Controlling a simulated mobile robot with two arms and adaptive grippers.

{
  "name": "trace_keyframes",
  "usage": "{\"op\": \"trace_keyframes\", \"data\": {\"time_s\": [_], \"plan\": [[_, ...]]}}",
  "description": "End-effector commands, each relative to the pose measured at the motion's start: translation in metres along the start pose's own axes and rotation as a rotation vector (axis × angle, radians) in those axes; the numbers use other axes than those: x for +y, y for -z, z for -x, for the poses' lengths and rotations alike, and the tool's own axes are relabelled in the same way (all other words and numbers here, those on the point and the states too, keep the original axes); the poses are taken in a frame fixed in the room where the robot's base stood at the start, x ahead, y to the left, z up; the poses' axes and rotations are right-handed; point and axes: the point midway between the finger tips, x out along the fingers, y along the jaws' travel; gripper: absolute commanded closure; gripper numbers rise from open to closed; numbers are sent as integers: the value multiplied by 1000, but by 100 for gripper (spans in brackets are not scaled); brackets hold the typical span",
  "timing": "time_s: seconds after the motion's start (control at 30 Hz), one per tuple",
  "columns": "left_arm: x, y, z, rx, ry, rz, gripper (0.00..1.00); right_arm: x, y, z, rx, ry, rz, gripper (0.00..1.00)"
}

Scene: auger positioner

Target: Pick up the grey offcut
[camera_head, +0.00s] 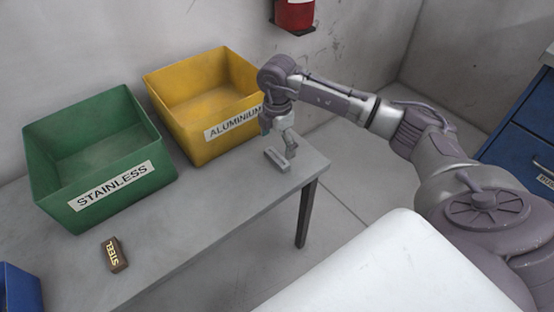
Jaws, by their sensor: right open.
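The grey offcut (277,160) is a small grey block lying on the grey table (217,208) near its right end, in front of the yellow bin. My right gripper (281,150) is open and points down right over the offcut. One finger shows at the offcut's right side. The other finger is hard to make out, and I cannot tell whether the fingers touch the offcut. My left gripper is out of view.
A green bin (78,213) labelled STAINLESS and a yellow bin (201,154) labelled ALUMINIUM stand along the wall. A brown block (114,254) marked STEEL lies at the front left, near a blue bin (20,290). The middle of the table is clear.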

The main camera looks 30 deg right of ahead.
Motion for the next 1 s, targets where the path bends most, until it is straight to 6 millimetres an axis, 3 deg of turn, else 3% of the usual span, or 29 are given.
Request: {"op": "trace_keyframes", "data": {"time_s": [0.3, 0.6, 0.9, 1.0], "plan": [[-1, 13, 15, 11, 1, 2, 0, 0, 0, -45, 0, 4, 1, 0], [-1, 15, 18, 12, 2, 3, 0, 1, 0, -50, 0, 1, 1, 0], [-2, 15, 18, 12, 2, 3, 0, 1, 0, -50, 0, 1, 1, 46], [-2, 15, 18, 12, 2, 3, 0, 1, 0, -49, 0, 1, 1, 47]]}}
